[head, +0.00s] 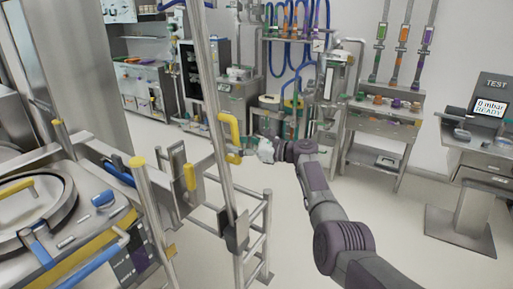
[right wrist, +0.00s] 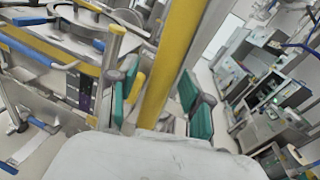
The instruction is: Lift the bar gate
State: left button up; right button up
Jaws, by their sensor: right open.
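The bar gate shows in the head view as a tall metal post (head: 210,90) with a yellow handle (head: 230,132) and a lower rail frame beside it. My right gripper (head: 246,151) is just right of the handle's lower part, its arm coming in from the lower right. In the right wrist view, the yellow handle (right wrist: 176,55) runs upright between the green pads of my right gripper (right wrist: 164,102). The pads stand apart on either side of it, so the gripper is open. Whether either pad touches the handle cannot be told. My left gripper is not in view.
A round-lidded vessel (head: 38,200) with blue and yellow handles stands at the left. A short yellow-topped post (head: 150,205) stands in front of the gate. A bench (head: 385,120) and a test console (head: 485,140) stand at the right. The floor between is clear.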

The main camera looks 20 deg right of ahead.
jog(key=v, duration=1.1)
jog(key=shift+w+f, duration=0.1)
jog(key=shift+f, duration=0.05)
